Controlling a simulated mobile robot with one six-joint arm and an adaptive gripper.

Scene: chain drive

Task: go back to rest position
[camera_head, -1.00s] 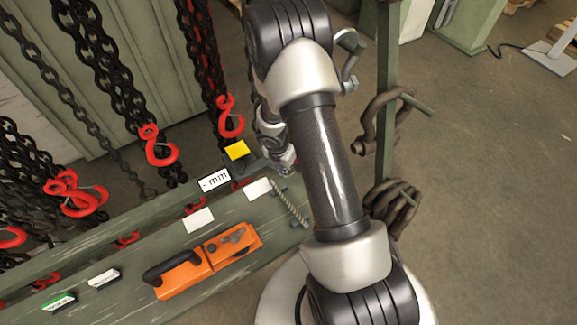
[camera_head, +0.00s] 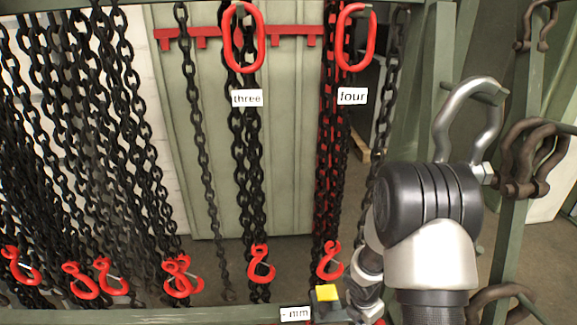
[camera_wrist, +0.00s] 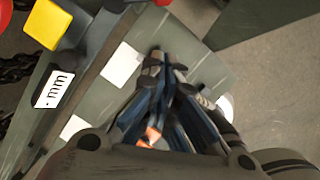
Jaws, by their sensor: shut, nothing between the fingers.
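My gripper (camera_wrist: 165,78) shows in the wrist view with its fingers together and nothing between them. It is over the green bench top (camera_wrist: 108,105), which has white blank labels on it. A small bit of orange (camera_wrist: 151,134) shows between the finger links. In the head view my arm is at the right, bent at a joint. The gripper's fingers are not visible there.
A yellow block (camera_head: 326,293) and a "mm" label (camera_head: 295,313) are beside my wrist. Black chains with red hooks (camera_head: 261,264) hang at left and centre. Large shackles (camera_head: 468,118) hang on a green post right of my arm.

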